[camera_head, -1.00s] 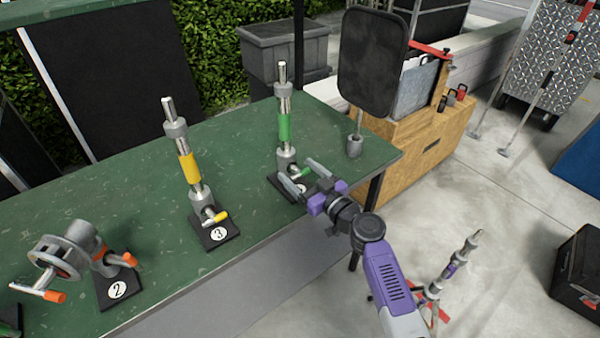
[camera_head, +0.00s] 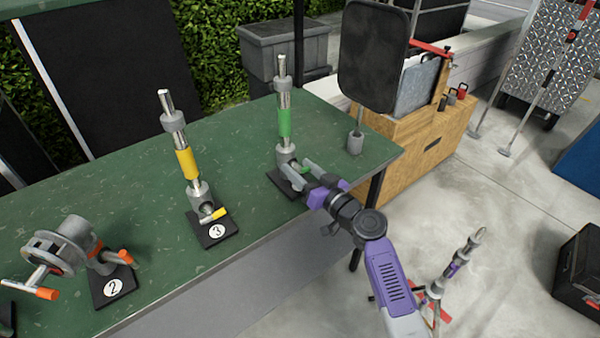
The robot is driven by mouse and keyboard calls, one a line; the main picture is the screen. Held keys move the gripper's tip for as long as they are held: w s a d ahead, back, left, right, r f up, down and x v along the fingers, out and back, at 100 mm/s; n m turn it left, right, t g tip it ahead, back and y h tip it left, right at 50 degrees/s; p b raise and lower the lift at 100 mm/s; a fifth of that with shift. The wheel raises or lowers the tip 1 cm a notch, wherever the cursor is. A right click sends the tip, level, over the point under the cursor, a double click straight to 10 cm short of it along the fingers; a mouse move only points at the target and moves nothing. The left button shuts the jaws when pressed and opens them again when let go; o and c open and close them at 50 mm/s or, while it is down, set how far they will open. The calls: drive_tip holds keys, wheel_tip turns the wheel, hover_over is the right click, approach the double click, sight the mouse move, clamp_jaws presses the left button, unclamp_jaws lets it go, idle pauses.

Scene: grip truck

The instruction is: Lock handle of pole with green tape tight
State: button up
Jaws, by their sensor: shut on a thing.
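The pole with green tape (camera_head: 284,122) stands upright on a black base plate (camera_head: 284,187) at the right end of the green table. Its short locking handle with a green grip (camera_head: 304,169) sticks out low on the pole, toward my gripper. My gripper (camera_head: 298,172), with grey fingers and a purple body, reaches in from the lower right. Its fingers are shut on the green handle at the pole's foot. The fingers hide most of the handle and the plate's number.
A pole with yellow tape (camera_head: 186,163) stands on plate 3 to the left. A clamp with orange handles (camera_head: 72,243) is at the far left. A black panel on a stand (camera_head: 372,60) rises close behind my gripper on the right. The table's front edge runs beneath my arm.

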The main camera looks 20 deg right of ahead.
drive_tip(key=m+b, duration=0.1)
drive_tip(key=m, duration=0.2)
drive_tip(key=shift+d+f+m, duration=0.1)
drive_tip(key=shift+f+m, duration=0.05)
drive_tip(key=shift+m, duration=0.25)
drive_tip(key=m+b, duration=0.1)
drive_tip(key=m, duration=0.2)
drive_tip(key=shift+m, duration=0.3)
drive_tip(key=m, duration=0.3)
drive_tip(key=shift+d+m, duration=0.1)
drive_tip(key=shift+m, duration=0.3)
drive_tip(key=m, duration=0.4)
drive_tip(key=shift+f, duration=0.1)
drive_tip(key=m+p, duration=0.1)
drive_tip(key=m, duration=0.3)
drive_tip(key=m+p, duration=0.2)
drive_tip(key=m, duration=0.2)
drive_tip(key=shift+f+m, duration=0.15)
drive_tip(key=shift+m, duration=0.15)
drive_tip(key=m+p, duration=0.2)
drive_tip(key=m, duration=0.2)
drive_tip(key=shift+f+m+p, duration=0.15)
drive_tip(key=shift+m+p, duration=0.45)
drive_tip(key=shift+m, duration=0.8)
drive_tip(key=shift+a, duration=0.2)
